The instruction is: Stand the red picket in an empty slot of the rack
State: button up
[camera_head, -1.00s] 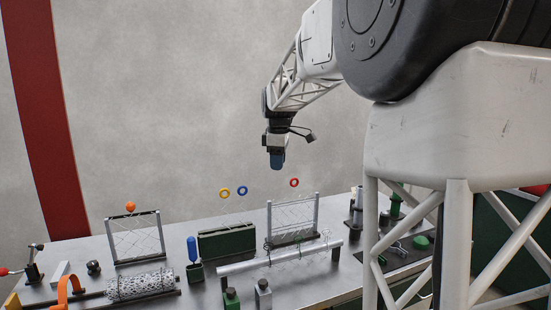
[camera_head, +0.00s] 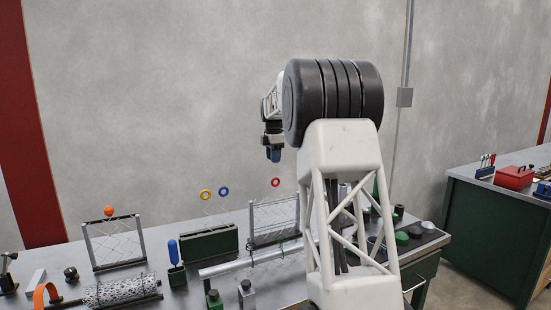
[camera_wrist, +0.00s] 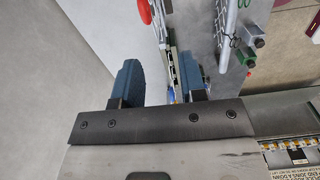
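The red picket's red ring top (camera_head: 275,182) shows in the head view, above the back of a grey wire-mesh frame. Its lower part is hidden or too thin to make out. A low dark green box (camera_head: 209,243), which looks like the rack, stands left of it. A yellow ring (camera_head: 206,194) and a blue ring (camera_head: 223,191) stand above the box on thin wires. Its slots cannot be made out. My gripper (camera_wrist: 158,78) points down with its blue fingers apart and nothing clearly held between them. In the head view it hangs well above the bench, over the red ring.
The grey mesh frame (camera_head: 274,221) stands right of the green box. Another frame (camera_head: 114,241) with an orange ball stands left. A blue-handled tool (camera_head: 173,252), a silver tube and a mesh roll (camera_head: 120,290) crowd the front. Another bench with a red toolbox (camera_head: 514,177) is far right.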

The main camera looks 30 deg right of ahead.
aim_at(276, 178)
jog(key=shift+w+d+f+n, duration=0.3)
jog(key=shift+w+d+f, duration=0.25)
jog(key=shift+w+d, duration=0.35)
jog(key=shift+f, duration=0.15)
jog(key=shift+f, duration=4.55)
grip_shut()
